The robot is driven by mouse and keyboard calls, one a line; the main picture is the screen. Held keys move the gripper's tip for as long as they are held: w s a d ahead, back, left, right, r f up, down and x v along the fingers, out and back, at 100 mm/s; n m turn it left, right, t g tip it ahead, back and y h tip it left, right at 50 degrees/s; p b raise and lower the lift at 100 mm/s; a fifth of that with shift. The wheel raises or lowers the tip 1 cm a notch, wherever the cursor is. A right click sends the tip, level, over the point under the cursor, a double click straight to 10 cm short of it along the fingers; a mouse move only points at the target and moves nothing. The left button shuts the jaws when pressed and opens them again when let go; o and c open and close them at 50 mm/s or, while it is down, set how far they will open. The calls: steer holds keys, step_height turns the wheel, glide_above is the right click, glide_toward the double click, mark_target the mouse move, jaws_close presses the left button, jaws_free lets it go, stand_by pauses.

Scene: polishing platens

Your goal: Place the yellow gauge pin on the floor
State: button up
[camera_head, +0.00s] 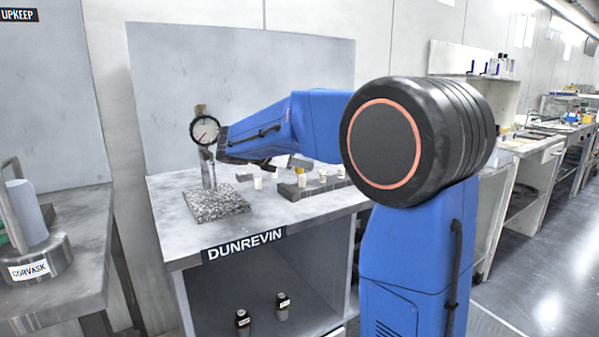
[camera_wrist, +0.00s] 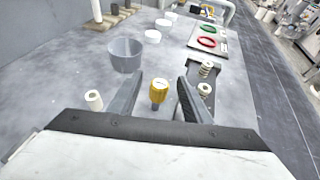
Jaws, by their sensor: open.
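My gripper (camera_wrist: 160,82) is open, with one dark finger to the left of the pin and one to the right. Gaps show on both sides of the pin, so neither finger seems to touch it.
A white pin (camera_wrist: 94,100) stands left of my gripper, and a grey cup (camera_wrist: 125,54) beyond it. Small pale pieces (camera_wrist: 204,89) are at the right. A dial gauge stand (camera_head: 208,170) is on the bench's left. Open floor (camera_head: 545,250) shows at the right.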

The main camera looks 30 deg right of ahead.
steer(key=x, duration=0.5)
steer(key=shift+c, duration=0.7)
jaws_close()
